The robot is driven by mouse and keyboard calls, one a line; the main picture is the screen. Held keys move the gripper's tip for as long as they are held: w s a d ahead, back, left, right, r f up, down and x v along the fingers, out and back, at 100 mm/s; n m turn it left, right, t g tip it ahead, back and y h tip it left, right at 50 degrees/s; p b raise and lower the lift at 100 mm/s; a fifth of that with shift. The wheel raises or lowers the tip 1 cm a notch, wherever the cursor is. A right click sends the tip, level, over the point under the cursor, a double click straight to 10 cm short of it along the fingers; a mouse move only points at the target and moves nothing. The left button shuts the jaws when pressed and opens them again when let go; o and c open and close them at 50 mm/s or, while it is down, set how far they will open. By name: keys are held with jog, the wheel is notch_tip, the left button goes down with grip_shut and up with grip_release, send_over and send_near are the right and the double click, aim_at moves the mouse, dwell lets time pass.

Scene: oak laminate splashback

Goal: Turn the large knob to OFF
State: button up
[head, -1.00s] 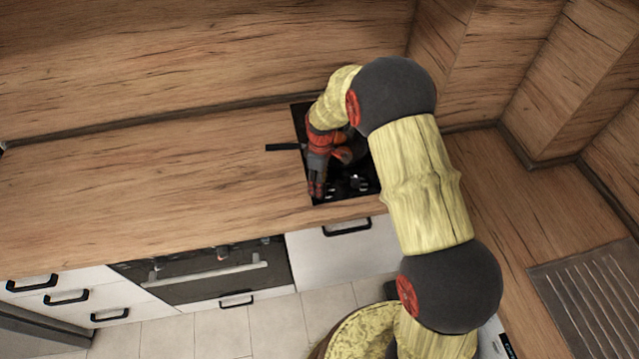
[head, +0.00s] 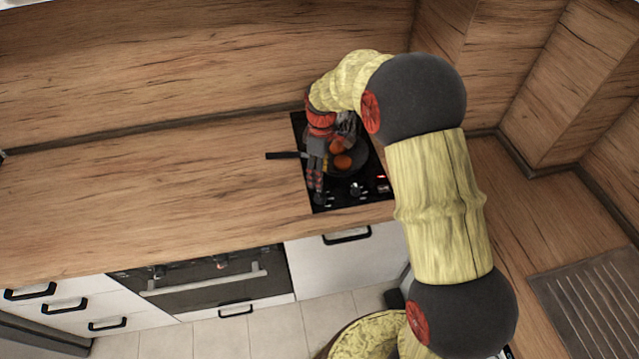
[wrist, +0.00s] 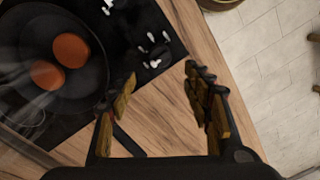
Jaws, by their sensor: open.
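The black hob (head: 375,165) has dark knobs along its front strip. One knob (head: 355,188) stands near the middle of that strip, and another (head: 320,198) stands at its left end by my fingertips. I cannot tell which is the large one. In the wrist view, a dark knob with white marks around it (wrist: 155,48) lies just beyond my open fingers, with no finger around it. Its pointer setting is too small to read. My gripper (head: 317,188) points down over the front left of the hob. Its fingers (wrist: 160,84) are apart and empty.
A dark pan (head: 345,168) with two orange round things (head: 342,161) sits on the hob behind the knobs. Its handle (head: 284,155) sticks out left over the counter. A red-lit display (head: 381,177) is at the hob's right. The counter (head: 150,190) to the left is clear.

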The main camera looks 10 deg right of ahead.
jog(key=shift+r, duration=1.3)
jog(key=shift+w, duration=0.1)
jog(key=s+d+r+m+t+b, duration=0.1)
jog(key=s+r+m+t+b, duration=0.2)
jog(key=s, duration=1.2)
jog(key=s+d+r+m+t+b, duration=0.2)
jog(key=s+r+m, duration=0.6)
jog(key=s+r, duration=0.4)
jog(key=s+t+b, duration=0.1)
jog(key=s+b, duration=0.1)
jog(key=s, duration=0.1)
jog(key=shift+s, duration=0.3)
